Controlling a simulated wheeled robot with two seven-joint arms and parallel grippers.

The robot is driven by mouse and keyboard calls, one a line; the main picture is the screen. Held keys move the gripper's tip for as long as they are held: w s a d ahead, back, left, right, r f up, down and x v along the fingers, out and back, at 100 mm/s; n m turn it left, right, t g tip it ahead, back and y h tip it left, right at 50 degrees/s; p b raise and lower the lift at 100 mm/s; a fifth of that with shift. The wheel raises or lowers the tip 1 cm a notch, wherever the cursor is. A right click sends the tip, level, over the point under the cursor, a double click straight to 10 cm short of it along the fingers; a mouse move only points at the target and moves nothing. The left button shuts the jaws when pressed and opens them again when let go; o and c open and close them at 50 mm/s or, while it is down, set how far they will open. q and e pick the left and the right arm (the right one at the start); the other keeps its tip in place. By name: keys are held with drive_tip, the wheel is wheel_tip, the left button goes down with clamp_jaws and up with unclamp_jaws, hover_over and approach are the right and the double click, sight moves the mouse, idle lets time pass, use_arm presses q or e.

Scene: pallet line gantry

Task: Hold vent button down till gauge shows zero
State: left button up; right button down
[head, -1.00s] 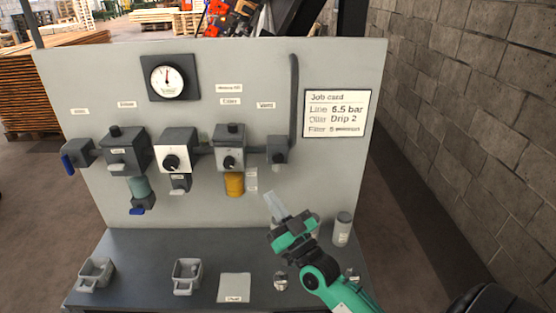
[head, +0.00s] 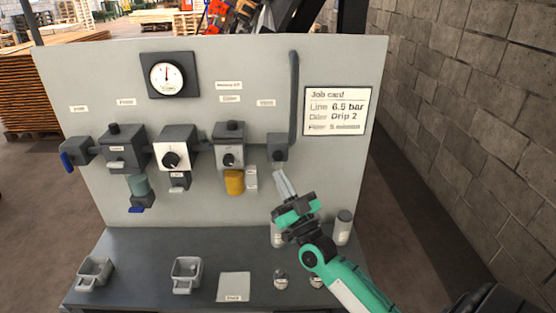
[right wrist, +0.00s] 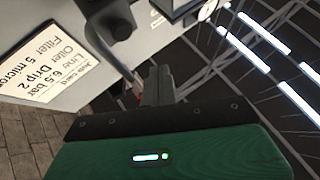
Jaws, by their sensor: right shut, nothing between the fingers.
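The round gauge (head: 167,77) sits at the board's upper left. Its needle points nearly straight up, off zero as far as I can tell. The dark vent block (head: 278,147) is at the board's right, under a vertical pipe. My right gripper (head: 280,174) is shut and empty, its fingertips just below the vent block; contact cannot be told. The right wrist view shows the fingers (right wrist: 156,84) below a dark block (right wrist: 109,18), with a small reddish part (right wrist: 137,89) beside them, perhaps the vent button. My left gripper is out of view.
A job card (head: 336,111) is on the board's right. Left of the vent are a lubricator with a yellow bowl (head: 234,182), a regulator (head: 176,150) and a filter (head: 124,148). The shelf holds grey trays (head: 187,275), a white pad (head: 234,287) and small containers (head: 343,227).

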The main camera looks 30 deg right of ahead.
sight(275, 154)
drive_tip(key=shift+w+d+b, duration=0.25)
drive_tip(key=shift+w+d, duration=0.25)
drive_tip(key=shift+w, duration=0.3)
drive_tip(key=shift+w+d+b, duration=0.2)
drive_tip(key=shift+w+d, duration=0.25)
drive_tip(key=shift+w, duration=0.3)
drive_tip(key=shift+w+d+b, duration=0.25)
drive_tip(key=shift+w+d, duration=0.25)
drive_tip(key=shift+w, duration=0.3)
drive_tip(key=shift+w+d, duration=0.1)
drive_tip(key=shift+w+d, duration=0.1)
drive_tip(key=shift+w, duration=0.15)
drive_tip(key=shift+w+d, duration=0.3)
drive_tip(key=shift+w, duration=0.15)
idle(4.9)
